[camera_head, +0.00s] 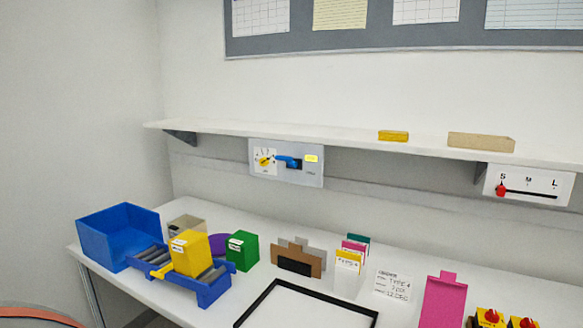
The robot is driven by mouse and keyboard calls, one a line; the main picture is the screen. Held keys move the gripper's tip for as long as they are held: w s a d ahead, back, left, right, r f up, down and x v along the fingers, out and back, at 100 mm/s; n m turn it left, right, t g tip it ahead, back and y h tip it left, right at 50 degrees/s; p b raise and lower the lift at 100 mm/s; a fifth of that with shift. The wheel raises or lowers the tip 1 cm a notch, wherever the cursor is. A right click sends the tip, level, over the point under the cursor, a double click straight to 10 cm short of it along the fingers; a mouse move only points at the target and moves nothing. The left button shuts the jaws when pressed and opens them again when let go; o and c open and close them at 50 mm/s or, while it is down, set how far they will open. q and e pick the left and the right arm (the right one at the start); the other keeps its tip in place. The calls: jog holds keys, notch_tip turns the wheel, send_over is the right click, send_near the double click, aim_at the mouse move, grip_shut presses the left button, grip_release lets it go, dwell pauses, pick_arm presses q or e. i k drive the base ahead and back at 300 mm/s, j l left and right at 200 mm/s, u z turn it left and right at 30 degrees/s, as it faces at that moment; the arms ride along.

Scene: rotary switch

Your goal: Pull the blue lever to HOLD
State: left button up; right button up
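The blue lever (288,161) is on a light grey panel (310,177) fixed to the wall just under the shelf, left of the middle. The lever lies nearly level over a dark slot or base. Left of it, on the same panel, is a yellow rotary knob (264,161) on a white dial plate. Right of it is a small bright yellow label (312,158). The panel's lettering is too small to read, so I cannot tell which mark is HOLD. Neither of my grippers is in view, and nothing touches the lever.
A white shelf (330,137) juts out above the panel. The table below holds a blue bin (118,236), a roller stand with a yellow box (189,252), a green box (242,250), card holders and a black frame. A slider panel (528,186) is at right. Space before the lever is clear.

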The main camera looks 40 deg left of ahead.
aim_at(289, 159)
jog(key=u, duration=1.25)
jog(key=i+j, duration=0.1)
jog(key=j, duration=0.5)
jog(key=i+j, duration=0.1)
jog(key=j, duration=0.45)
jog(key=i+j+z, duration=0.1)
jog(key=j+z, duration=0.4)
jog(key=j, duration=0.3)
